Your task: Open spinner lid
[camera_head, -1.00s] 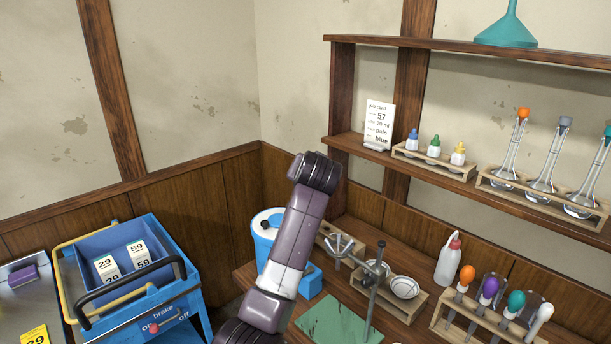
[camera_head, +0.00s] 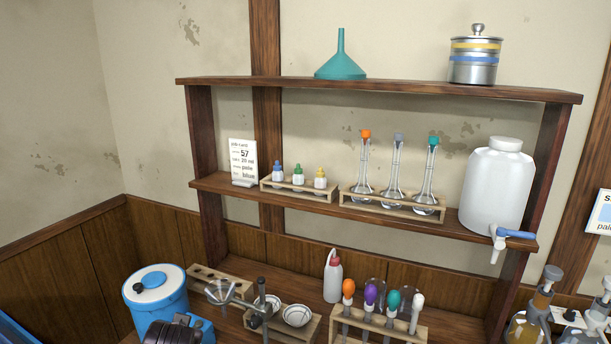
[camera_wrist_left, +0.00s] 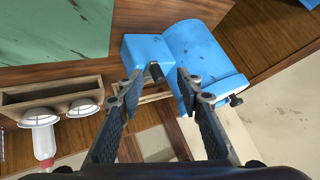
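The spinner (camera_head: 157,306) is a blue drum at the lower left of the head view. Its round white lid (camera_head: 153,274) with a blue centre lies on top and looks shut; a small black knob (camera_head: 138,288) sits at its edge. In the left wrist view a blue body (camera_wrist_left: 205,52) with a boxy part (camera_wrist_left: 145,50) lies beyond my fingers; I cannot make out the lid there. In the head view only a dark part of my arm shows before the drum. My right gripper is out of view.
A wooden rack (camera_head: 205,277), a metal stand (camera_head: 264,310) and white bowls (camera_head: 298,315) stand right of the drum. A red-capped bottle (camera_head: 333,279) and a rack of coloured droppers (camera_head: 375,325) are farther right. A green mat (camera_wrist_left: 50,28) shows in the wrist view.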

